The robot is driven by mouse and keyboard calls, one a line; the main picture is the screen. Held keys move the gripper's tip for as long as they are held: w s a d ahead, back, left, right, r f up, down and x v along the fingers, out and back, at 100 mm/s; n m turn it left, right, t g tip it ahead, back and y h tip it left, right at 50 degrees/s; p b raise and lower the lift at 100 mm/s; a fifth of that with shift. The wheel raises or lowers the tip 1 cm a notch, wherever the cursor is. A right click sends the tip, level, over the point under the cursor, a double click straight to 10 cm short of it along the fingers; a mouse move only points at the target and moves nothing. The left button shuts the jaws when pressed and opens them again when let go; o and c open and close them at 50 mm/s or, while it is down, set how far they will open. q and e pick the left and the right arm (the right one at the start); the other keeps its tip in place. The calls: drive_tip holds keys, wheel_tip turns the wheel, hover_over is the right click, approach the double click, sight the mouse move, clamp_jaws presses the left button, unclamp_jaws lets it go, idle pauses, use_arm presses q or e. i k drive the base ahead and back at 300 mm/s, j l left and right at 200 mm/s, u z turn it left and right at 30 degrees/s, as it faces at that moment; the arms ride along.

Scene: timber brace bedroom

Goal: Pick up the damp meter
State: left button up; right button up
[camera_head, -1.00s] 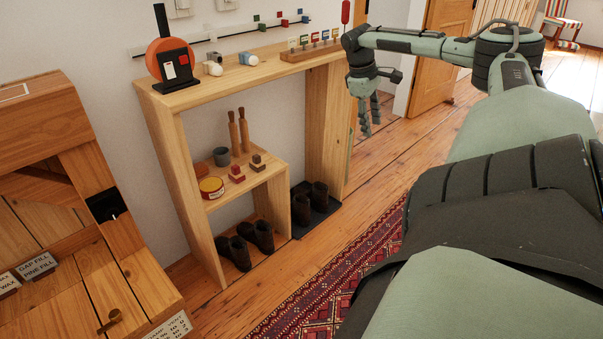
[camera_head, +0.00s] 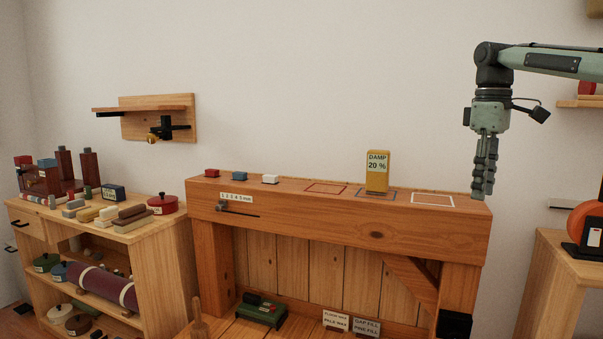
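The damp meter (camera_head: 377,172) is a yellow upright block with a pale label reading "DAMP 20 %". It stands on the wooden beam (camera_head: 285,210), on or at the blue outlined rectangle. My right gripper (camera_head: 482,190) hangs fingers down over the right end of the beam, to the right of the damp meter and apart from it. Its fingers look close together with nothing visible in them, but this side view does not show whether they are open or shut. My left gripper is out of view.
Red, blue and white blocks (camera_head: 240,176) stand on the beam's left part. A white outlined rectangle (camera_head: 433,199) is empty, as is a red one (camera_head: 326,188). A crowded shelf unit (camera_head: 165,240) stands left. An orange round item (camera_head: 585,228) stands on a unit at right.

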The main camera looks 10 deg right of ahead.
sight(378, 161)
drive_tip(key=l+u, duration=0.3)
drive_tip(key=u, duration=0.15)
drive_tip(key=l+u, duration=0.4)
drive_tip(key=l, duration=0.55)
drive_tip(key=k+l, duration=0.1)
drive_tip(key=l, duration=0.4)
drive_tip(key=i, duration=0.4)
